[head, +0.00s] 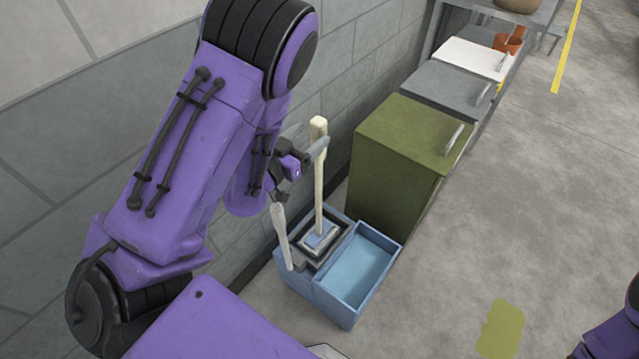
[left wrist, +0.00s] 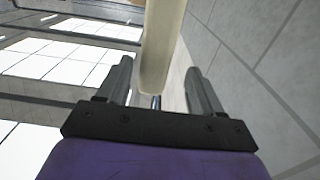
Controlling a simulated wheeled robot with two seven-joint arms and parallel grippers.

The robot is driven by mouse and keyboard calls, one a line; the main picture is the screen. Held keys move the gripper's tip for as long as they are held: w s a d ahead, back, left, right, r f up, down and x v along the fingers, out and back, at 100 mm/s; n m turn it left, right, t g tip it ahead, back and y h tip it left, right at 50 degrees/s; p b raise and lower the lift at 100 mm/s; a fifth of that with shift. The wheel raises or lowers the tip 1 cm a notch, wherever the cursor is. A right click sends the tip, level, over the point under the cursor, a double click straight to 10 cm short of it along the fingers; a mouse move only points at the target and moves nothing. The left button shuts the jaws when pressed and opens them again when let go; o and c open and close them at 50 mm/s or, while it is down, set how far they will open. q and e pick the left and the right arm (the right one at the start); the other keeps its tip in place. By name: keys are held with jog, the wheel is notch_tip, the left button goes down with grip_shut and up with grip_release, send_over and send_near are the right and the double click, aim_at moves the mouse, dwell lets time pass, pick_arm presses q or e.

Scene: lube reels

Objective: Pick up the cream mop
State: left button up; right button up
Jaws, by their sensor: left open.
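The cream mop (head: 320,190) stands upright, its handle rising from a grey and blue head in the blue mop bucket (head: 334,307) by the wall. My left gripper (head: 315,150) is at the upper part of the handle, below its top end. In the left wrist view, the cream handle (left wrist: 160,45) lies between the two open fingers of my left gripper (left wrist: 160,72), with a gap on each side. Whether a finger touches it is hard to tell. My right gripper is out of view.
A pale lever (head: 280,235) stands at the bucket's left side. A green bin (head: 395,165), a grey bin (head: 445,90) and a white bin (head: 470,57) line the wall behind. The grey block wall is close on the left; open floor lies to the right.

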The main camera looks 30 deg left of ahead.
aim_at(323, 126)
pick_arm(q)
jog(key=w, duration=0.1)
jog(key=w+p, duration=0.1)
jog(key=w+d+p, duration=0.1)
jog(key=w, duration=0.1)
jog(key=shift+w+r, duration=0.1)
jog(key=shift+r, duration=0.15)
jog(key=shift+w+f, duration=0.15)
jog(key=shift+w, duration=0.35)
jog(key=c, duration=1.2)
jog(key=shift+o, duration=0.2)
